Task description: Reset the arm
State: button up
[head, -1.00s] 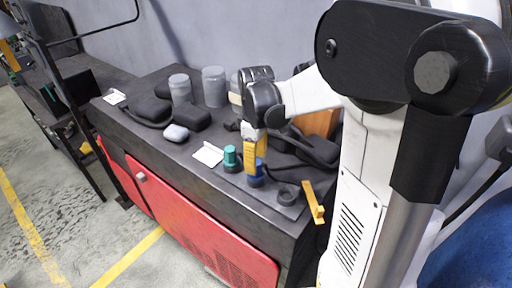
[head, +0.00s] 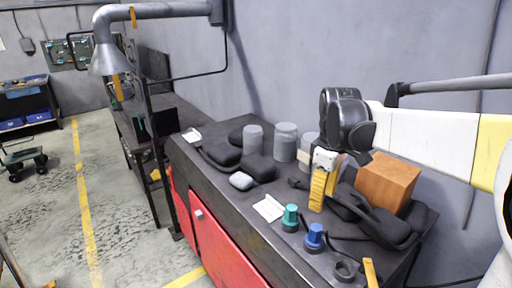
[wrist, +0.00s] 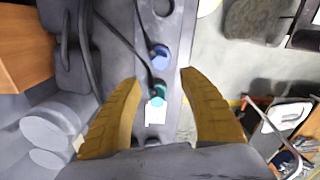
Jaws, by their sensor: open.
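My gripper (head: 322,190) hangs over the dark workbench (head: 232,211) in the head view, its yellow fingers pointing down. In the wrist view my gripper (wrist: 160,82) shows two yellow fingers spread wide with nothing between them. A green knob (head: 290,215) and a blue knob (head: 314,236) stand on the bench below and in front of it. In the wrist view the green knob (wrist: 157,95) and the blue knob (wrist: 160,56) show beyond the fingers, apart from them.
A wooden box (head: 387,183) stands right of my gripper, among black cases (head: 385,224). Grey canisters (head: 285,141) stand to its left. A white label (head: 268,208) lies near the green knob. A lamp arm (head: 150,14) reaches over the left side.

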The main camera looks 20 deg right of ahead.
jog(key=s+a+f+m+t+b, duration=0.2)
jog(key=s+a+f+b, duration=0.1)
jog(key=f+b, duration=0.3)
jog(key=s+a+f+m+t+b, duration=0.2)
jog(key=s+a+f+b, duration=0.2)
jog(key=a+f+b, duration=0.2)
jog(key=s+a+f+m+t+b, duration=0.3)
jog(key=a+f+b, duration=0.1)
jog(key=f+b, duration=0.3)
notch_tip(320, 180, down, 2)
jog(key=shift+s+a+f, duration=0.1)
jog(key=shift+s+a, duration=0.2)
jog(key=shift+s, duration=0.05)
